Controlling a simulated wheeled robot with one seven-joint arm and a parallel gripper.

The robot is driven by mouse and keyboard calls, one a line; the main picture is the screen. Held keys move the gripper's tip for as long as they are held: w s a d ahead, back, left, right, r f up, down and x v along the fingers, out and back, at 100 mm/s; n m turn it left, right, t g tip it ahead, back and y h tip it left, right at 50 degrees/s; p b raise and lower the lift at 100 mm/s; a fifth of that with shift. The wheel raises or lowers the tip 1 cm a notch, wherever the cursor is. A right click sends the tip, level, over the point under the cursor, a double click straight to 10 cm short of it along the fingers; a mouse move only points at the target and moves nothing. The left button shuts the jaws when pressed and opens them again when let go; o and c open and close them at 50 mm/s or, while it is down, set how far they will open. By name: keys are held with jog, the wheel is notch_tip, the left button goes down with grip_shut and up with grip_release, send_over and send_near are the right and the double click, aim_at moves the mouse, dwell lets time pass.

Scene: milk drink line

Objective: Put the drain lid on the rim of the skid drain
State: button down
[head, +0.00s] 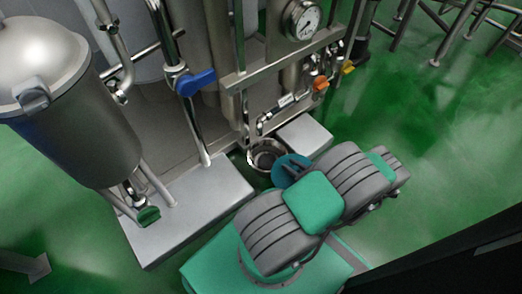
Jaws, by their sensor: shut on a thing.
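The skid drain (257,160) is a round metal-rimmed opening near the floor between two pale plinths, with a dark inside. The drain lid (282,160) is a flat blue-teal disc just to the right of the drain. In the picture its left edge comes close to or overlaps the drain's right rim; I cannot tell its height above it. My gripper (287,170) is shut on the drain lid. My grey and green arm hides much of the gripper and the right part of the lid.
A pale plinth (190,215) stands left of the drain and a smaller one (304,134) right behind it. Pipes, a blue-handled valve (196,83) and a gauge (303,20) rise behind. A steel vessel (70,110) stands at left. Green floor (425,120) is open at right.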

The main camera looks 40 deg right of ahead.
jog(key=shift+w+a+f, duration=0.15)
jog(key=shift+w+f, duration=0.45)
jog(key=shift+f, duration=0.2)
jog(key=w+r+b+x, duration=0.1)
jog(key=r+b+x, duration=0.2)
jog(key=x, duration=1.3)
jog(key=b, duration=0.3)
jog(key=shift+w+d+b, duration=0.2)
jog(key=shift+d+b, duration=0.1)
jog(key=shift+b, duration=0.1)
jog(key=c, duration=1.1)
grip_release()
jog(key=shift+f, duration=0.15)
